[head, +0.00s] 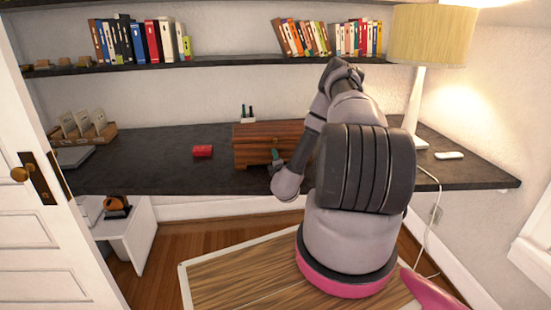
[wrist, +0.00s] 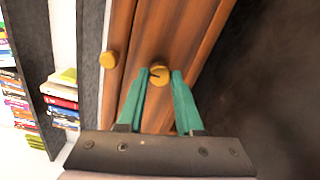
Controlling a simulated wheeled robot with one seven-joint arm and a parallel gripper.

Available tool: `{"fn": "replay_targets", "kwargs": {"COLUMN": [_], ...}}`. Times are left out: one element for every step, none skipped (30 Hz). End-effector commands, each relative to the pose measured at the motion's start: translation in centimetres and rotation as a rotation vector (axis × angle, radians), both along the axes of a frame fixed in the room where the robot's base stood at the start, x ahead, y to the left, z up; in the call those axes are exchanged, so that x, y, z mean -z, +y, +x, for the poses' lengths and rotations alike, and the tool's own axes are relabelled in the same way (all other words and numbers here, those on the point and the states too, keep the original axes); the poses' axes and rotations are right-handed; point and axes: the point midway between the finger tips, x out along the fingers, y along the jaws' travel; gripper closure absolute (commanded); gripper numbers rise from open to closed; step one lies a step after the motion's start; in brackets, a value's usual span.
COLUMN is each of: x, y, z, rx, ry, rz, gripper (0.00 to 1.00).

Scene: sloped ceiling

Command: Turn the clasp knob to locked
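The wooden box (head: 268,134) stands on the dark desk, its front facing me. In the wrist view, a round brass knob (wrist: 160,76) with a dark mark at its left side sits on the box's reddish-brown wood (wrist: 152,110). A second brass knob (wrist: 108,60) is to its left; I cannot tell from the frames which part each works. My gripper (wrist: 161,74) is open, its two teal fingertips on either side of the marked knob. The left tip looks very close to it and a gap shows at the right; contact is unclear. In the head view my gripper (head: 277,161) is at the box's front.
Small dark bottles (head: 247,113) stand behind the box top. A lamp (head: 418,100) is at the right. Book shelves run above; a white door (head: 60,220) is at the left.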

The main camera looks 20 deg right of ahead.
Motion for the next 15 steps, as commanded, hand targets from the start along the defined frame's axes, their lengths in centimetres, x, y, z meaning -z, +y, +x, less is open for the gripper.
{"fn": "replay_targets", "kwargs": {"x": [0.11,0.1,0.09,0.08,0.07,0.06,0.06,0.05,0.04,0.04,0.03,0.05,0.06,0.06,0.06], "y": [0.07,0.07,0.06,0.05,0.05,0.04,0.04,0.03,0.02,0.02,0.03,0.06,0.1,0.16,0.3], "z": [-0.07,-0.06,-0.06,-0.06,-0.05,-0.04,-0.04,-0.03,-0.03,-0.04,-0.05,-0.15,-0.29,-0.49,-0.85], "rx": [-0.002,-0.002,-0.002,-0.001,-0.001,-0.001,-0.001,-0.001,-0.001,-0.001,0.0,-0.001,0.0,0.0,-0.001], "ry": [0.002,0.002,0.002,0.002,0.002,0.001,0.001,0.001,0.001,0.001,0.001,0.001,0.001,0.001,0.001], "rz": [0.001,0.001,0.001,0.001,0.001,0.0,0.0,0.0,0.0,0.0,0.001,0.001,0.001,0.001,0.0], "gripper": [0.47,0.36,0.36,0.36,0.36,0.36,0.36,0.36,0.36,0.36,0.36,0.36,0.36,0.36,0.36]}}
